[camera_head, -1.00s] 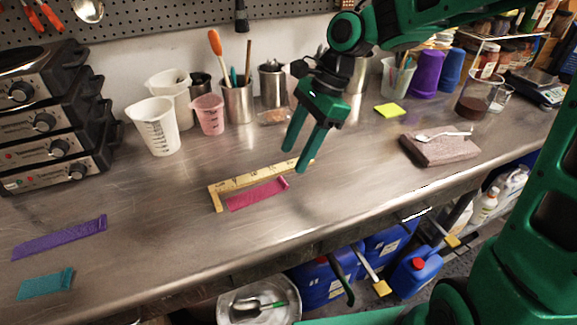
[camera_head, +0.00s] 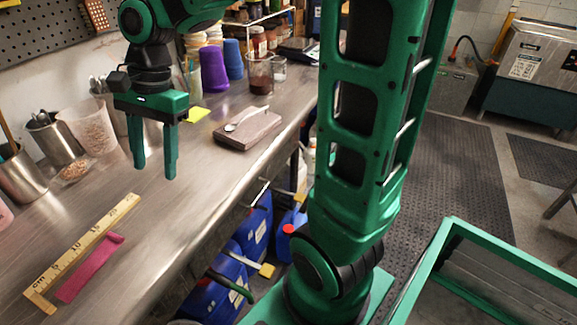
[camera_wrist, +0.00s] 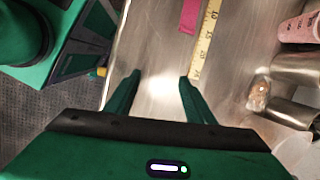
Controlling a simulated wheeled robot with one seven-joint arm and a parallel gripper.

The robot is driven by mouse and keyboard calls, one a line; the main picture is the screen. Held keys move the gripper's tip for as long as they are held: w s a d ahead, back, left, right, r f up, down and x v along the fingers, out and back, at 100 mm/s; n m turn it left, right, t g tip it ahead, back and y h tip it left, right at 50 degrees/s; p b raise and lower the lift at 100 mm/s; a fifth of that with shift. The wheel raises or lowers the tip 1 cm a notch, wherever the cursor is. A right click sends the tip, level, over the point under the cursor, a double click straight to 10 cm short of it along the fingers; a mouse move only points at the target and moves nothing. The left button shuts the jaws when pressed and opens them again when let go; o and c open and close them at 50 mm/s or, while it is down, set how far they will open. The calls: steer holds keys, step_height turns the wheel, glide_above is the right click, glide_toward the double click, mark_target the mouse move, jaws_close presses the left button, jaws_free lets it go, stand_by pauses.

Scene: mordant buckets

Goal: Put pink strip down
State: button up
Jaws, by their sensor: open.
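The pink strip (camera_head: 90,267) lies flat on the steel bench, alongside the yellow ruler (camera_head: 85,250) with its short end piece at the near left. In the wrist view the strip (camera_wrist: 190,14) shows at the top edge, beside the ruler (camera_wrist: 206,40). My gripper (camera_head: 155,175) is open and empty above the bench, beyond the far end of the ruler and apart from the strip. Its two fingers (camera_wrist: 157,82) point toward the strip's side in the wrist view, with bare steel between them.
Metal cups (camera_head: 55,140) and a clear beaker (camera_head: 90,130) stand along the wall. Purple (camera_head: 213,70) and blue cups stand behind. Blue jugs (camera_head: 228,275) are under the bench edge.

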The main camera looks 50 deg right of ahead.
steer(key=s+d+f+n+h, duration=0.1)
steer(key=s+d+f+n, duration=0.1)
steer(key=s+d, duration=0.8)
steer(key=s+d+f+n+h, duration=0.1)
steer(key=s+d+f+n, duration=0.2)
steer(key=s+d, duration=0.7)
steer(key=shift+s+d+n+h, duration=0.35)
steer(key=shift+d+n, duration=0.35)
steer(key=shift+d, duration=0.45)
steer(key=shift+w, duration=0.15)
steer(key=shift+w+f, duration=0.3)
steer(key=shift+w, duration=0.3)
steer(key=shift+c, duration=0.7)
